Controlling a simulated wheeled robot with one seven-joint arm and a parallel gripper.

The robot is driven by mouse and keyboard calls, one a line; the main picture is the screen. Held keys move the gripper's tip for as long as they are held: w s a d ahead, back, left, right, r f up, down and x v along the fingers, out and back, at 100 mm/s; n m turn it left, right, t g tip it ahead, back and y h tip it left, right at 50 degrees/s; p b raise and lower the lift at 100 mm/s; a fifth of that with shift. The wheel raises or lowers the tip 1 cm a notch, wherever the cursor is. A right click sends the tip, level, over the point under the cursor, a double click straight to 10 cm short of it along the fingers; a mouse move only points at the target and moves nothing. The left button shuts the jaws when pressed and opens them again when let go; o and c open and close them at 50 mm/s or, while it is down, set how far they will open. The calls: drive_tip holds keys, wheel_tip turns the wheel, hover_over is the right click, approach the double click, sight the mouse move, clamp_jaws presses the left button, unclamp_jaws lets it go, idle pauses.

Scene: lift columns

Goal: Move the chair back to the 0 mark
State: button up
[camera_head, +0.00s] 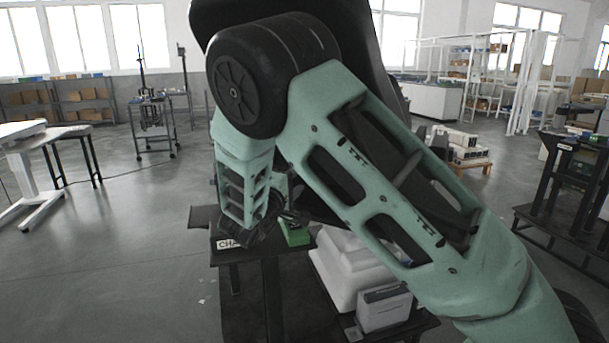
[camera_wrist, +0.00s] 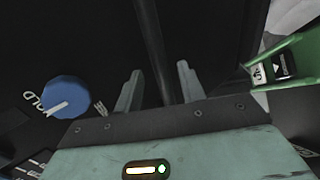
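A large black panel (camera_wrist: 215,35) fills most of the wrist view, and a dark bar (camera_wrist: 152,45) runs down between my fingers. My gripper (camera_wrist: 158,88) is open, its two pale fingers apart; I cannot tell whether they touch the bar. A blue knob (camera_wrist: 67,97) with a white pointer line sits left of the fingers by the word "HOLD". A green control box (camera_wrist: 285,65) with arrow markings is at the right; it also shows in the head view (camera_head: 296,234). A black stand carries a label (camera_head: 230,243) reading "CHA", the remainder hidden. No 0 mark is readable, and I cannot identify the chair with certainty.
My arm covers much of the head view. A black rack (camera_head: 560,180) stands at the right, a white table (camera_head: 28,135) at the left.

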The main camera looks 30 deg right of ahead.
drive_tip(key=shift+x, duration=2.35)
